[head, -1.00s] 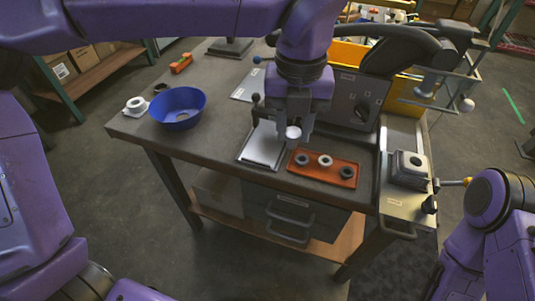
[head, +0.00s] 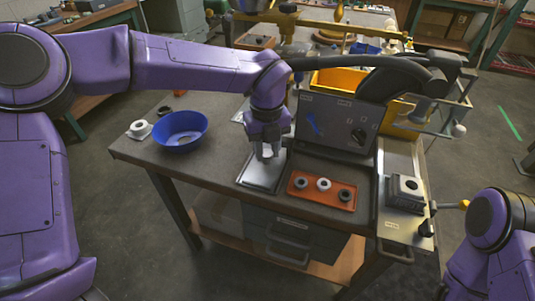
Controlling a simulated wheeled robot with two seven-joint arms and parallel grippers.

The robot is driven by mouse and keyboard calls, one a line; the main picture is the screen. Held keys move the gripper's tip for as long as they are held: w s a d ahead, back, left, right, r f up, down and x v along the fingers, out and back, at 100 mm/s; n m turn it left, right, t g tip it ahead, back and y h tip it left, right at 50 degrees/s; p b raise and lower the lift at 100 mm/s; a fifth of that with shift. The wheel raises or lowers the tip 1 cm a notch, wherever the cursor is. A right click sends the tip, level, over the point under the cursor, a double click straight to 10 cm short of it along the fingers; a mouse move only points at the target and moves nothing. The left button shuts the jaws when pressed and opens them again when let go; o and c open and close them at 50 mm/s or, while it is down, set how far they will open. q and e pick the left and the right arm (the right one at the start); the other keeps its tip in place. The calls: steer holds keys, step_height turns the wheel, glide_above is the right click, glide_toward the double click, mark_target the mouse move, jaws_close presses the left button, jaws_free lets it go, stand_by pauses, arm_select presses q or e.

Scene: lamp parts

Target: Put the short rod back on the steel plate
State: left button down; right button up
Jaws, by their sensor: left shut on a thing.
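The steel plate (head: 252,180) lies flat on the workbench, left of the orange tray. My left gripper (head: 268,156) points down over the plate's upper part and is shut on a small pale piece, seemingly the short rod (head: 267,150). The fingers mostly hide the rod, and I cannot tell whether its lower end touches the plate. My right arm shows at the lower right, but its gripper is not visible.
The orange tray (head: 333,200) holds three rings. A grey panel box (head: 337,118) stands behind it. A blue bowl (head: 180,130) and a white ringed part (head: 139,129) are at the left. A block (head: 406,190) sits on the right side. Bench between bowl and plate is clear.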

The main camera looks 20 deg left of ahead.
mark_target(267, 154)
arm_select(q)
steer(key=shift+f, duration=1.3)
steer(key=shift+d, duration=0.1)
steer(key=shift+s+f, duration=0.1)
steer(key=shift+f, duration=0.1)
steer(key=c, duration=0.8)
jaws_free()
step_height(267, 154, up, 12)
steer(key=shift+r, duration=0.25)
steer(key=shift+f, duration=0.1)
